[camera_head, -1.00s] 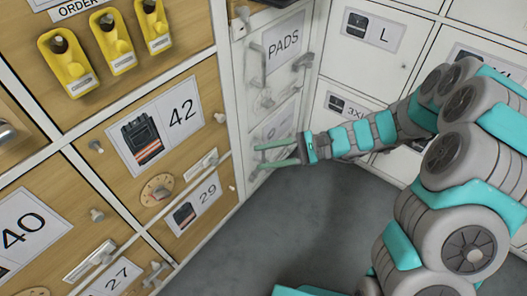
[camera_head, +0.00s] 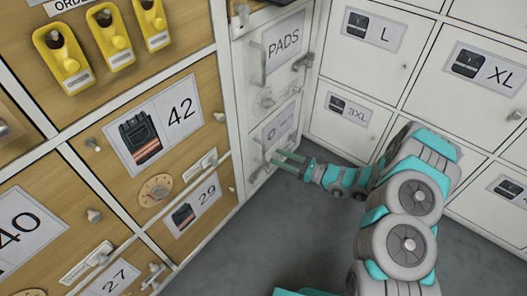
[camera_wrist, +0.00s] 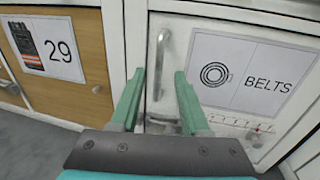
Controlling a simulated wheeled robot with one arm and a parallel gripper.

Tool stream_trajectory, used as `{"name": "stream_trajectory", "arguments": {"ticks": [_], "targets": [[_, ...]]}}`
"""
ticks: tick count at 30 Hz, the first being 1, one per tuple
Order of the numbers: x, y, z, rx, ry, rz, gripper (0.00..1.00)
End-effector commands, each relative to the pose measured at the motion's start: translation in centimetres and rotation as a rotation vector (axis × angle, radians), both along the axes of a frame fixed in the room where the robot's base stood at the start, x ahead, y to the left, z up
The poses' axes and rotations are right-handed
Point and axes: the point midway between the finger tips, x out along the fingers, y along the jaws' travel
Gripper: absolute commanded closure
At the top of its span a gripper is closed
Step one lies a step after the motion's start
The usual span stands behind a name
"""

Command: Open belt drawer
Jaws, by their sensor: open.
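The belt drawer is a white front with a label reading BELTS and a coiled-belt picture (camera_wrist: 245,72) in the wrist view. Its vertical metal bar handle (camera_wrist: 160,62) stands left of the label. In the head view the belt drawer (camera_head: 279,124) is below the PADS front, seen at a steep angle. My gripper (camera_wrist: 160,74) is open, its two green fingers pointing at the front, with the handle showing between them. Whether the fingertips reach the handle's depth I cannot tell. In the head view my gripper (camera_head: 280,158) is low beside this front. The drawer looks shut.
The wooden front marked 29 (camera_wrist: 55,48) is to the left. White lockers marked L and 3XL (camera_head: 348,110) stand to the right. Grey floor (camera_head: 240,235) is clear in front.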

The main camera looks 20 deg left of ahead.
Motion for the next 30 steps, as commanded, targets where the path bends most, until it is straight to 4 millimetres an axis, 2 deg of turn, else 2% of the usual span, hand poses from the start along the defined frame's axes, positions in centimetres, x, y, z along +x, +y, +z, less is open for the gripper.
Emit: {"name": "stream_trajectory", "arguments": {"ticks": [6,12,17,24,30], "targets": [[0.5,3.5,0.0,-0.001,-0.002,0.007,0.54],[1.0,5.8,0.0,-0.001,-0.001,0.004,0.54],[1.2,6.5,0.0,0.000,0.000,0.003,0.54],[1.2,6.5,0.1,0.000,0.000,0.002,0.54],[1.2,6.5,0.1,0.000,0.000,0.002,0.77]]}}
